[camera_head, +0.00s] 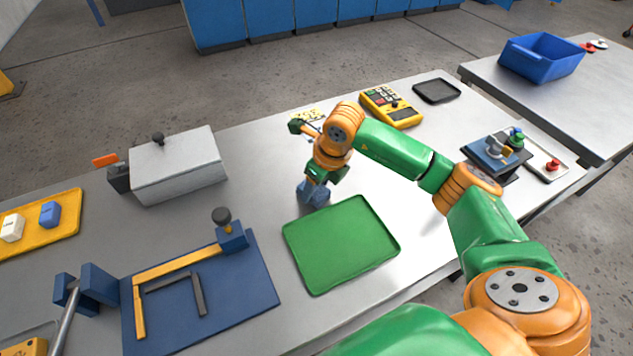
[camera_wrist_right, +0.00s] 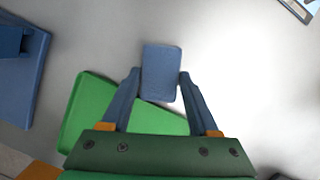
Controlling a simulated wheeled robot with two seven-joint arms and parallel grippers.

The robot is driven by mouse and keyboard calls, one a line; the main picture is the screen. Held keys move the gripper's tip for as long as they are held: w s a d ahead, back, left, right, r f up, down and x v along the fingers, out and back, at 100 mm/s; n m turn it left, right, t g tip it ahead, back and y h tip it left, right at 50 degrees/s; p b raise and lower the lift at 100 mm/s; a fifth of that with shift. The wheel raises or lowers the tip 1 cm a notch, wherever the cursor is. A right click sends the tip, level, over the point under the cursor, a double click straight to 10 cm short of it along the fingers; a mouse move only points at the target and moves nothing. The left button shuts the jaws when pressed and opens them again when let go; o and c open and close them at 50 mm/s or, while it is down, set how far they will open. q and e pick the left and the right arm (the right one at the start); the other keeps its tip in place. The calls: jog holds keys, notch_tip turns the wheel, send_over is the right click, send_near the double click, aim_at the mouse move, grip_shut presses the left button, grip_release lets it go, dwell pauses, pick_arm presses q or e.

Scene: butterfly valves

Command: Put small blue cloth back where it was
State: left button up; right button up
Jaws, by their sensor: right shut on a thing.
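The small blue cloth (camera_wrist_right: 161,66) is a flat blue rectangle between the fingertips of my right gripper (camera_wrist_right: 160,84) in the right wrist view. The gripper is shut on it. The cloth is hard to tell from the blue fingers there. In the wrist view the green tray (camera_wrist_right: 85,112) lies below and partly behind the gripper. The tray looks empty. My left gripper is not in view.
A blue board with a yellow square frame (camera_head: 245,290) lies left of the tray. A grey lidded box (camera_head: 178,168) stands farther back. A yellow keypad device (camera_head: 391,106), a black tray (camera_head: 437,91) and a valve fixture (camera_head: 496,155) are at the right. Table right of the tray is partly clear.

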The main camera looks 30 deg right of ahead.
jog(key=shift+f, duration=0.2)
jog(key=o, duration=1.2)
jog(key=shift+r, duration=0.1)
jog(key=shift+r, duration=0.35)
jog(key=v, duration=1.1)
jog(key=shift+s+r+b, duration=0.15)
jog(key=shift+r+b, duration=0.1)
jog(key=shift+b, duration=0.15)
